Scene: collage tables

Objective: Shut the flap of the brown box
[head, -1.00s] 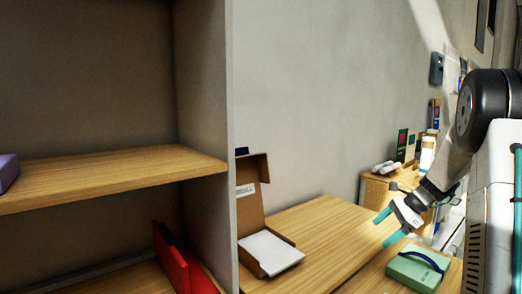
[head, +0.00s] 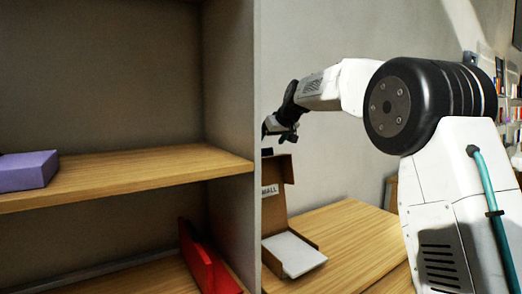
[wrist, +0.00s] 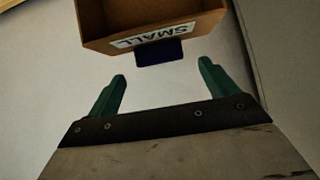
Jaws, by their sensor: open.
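The brown box (head: 273,269) sits on the wooden table in the head view, just right of the shelf's side wall. Its flap (head: 272,205) stands raised and open, with a "SMALL" label on it. A flat white thing (head: 294,254) lies in the box. In the wrist view, the brown cardboard (wrist: 150,14) with the label is at the top, with a dark blue tab (wrist: 158,52) below it. My gripper (wrist: 162,74) is open and empty, its teal fingers apart from the cardboard. In the head view it is above the flap, its fingertips partly hidden by the shelf wall.
A grey shelf unit with wooden boards (head: 130,173) stands close on the left, its side wall (head: 231,100) beside the box. It holds a purple box (head: 28,170) and a red object (head: 203,262). The table (head: 345,235) right of the box is clear.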

